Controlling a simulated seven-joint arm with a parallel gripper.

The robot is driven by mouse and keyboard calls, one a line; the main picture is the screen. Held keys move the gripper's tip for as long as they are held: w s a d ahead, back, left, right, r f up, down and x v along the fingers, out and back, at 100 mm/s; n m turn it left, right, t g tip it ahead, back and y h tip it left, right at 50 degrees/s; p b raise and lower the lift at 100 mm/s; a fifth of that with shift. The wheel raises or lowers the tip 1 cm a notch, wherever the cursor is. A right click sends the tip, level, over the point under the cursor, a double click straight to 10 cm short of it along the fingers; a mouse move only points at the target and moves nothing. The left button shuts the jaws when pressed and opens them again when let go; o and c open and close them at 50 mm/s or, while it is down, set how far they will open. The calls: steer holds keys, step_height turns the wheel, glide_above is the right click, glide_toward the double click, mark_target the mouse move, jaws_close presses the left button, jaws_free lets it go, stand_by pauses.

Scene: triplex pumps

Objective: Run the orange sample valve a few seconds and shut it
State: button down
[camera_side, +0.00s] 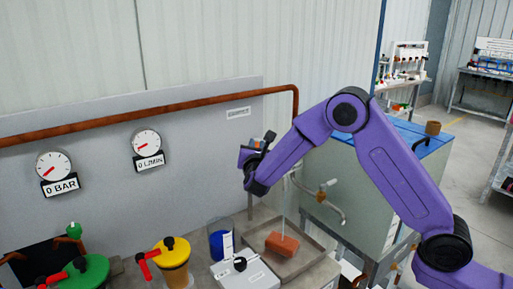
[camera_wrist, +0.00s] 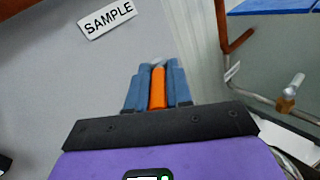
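The orange sample valve handle (camera_wrist: 157,90) shows in the wrist view as an upright orange bar between the blue-grey fingers of my gripper (camera_wrist: 157,70). The fingers lie close along both sides of it and look shut on it. In the side view my gripper (camera_side: 261,143) is in front of the grey panel, below the SAMPLE label (camera_side: 238,113); the orange handle is hidden there. The label also shows in the wrist view (camera_wrist: 107,19). A thin pale vertical line (camera_side: 283,208) runs down below my gripper; I cannot tell whether it is liquid or a tube.
An orange-brown block (camera_side: 282,244) sits in the tray (camera_side: 312,254) below. A tap (camera_side: 327,190) is on the right. Two gauges (camera_side: 53,166) (camera_side: 146,143) read near zero.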

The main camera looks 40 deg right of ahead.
steer(key=shift+d, duration=0.1)
steer(key=shift+s+d+n+t+y, duration=0.2)
steer(key=shift+n+t+y, duration=0.4)
steer(key=shift+y, duration=0.4)
steer(key=shift+d+n+t+y, duration=0.25)
steer(key=shift+n+t+y, duration=0.45)
steer(key=shift+n+y, duration=0.8)
steer(key=shift+y, duration=0.4)
steer(key=c, duration=1)
jaws_free()
steer(key=shift+s, duration=0.1)
steer(key=shift+c, duration=0.2)
steer(key=v, duration=1.7)
steer(key=shift+a, duration=0.2)
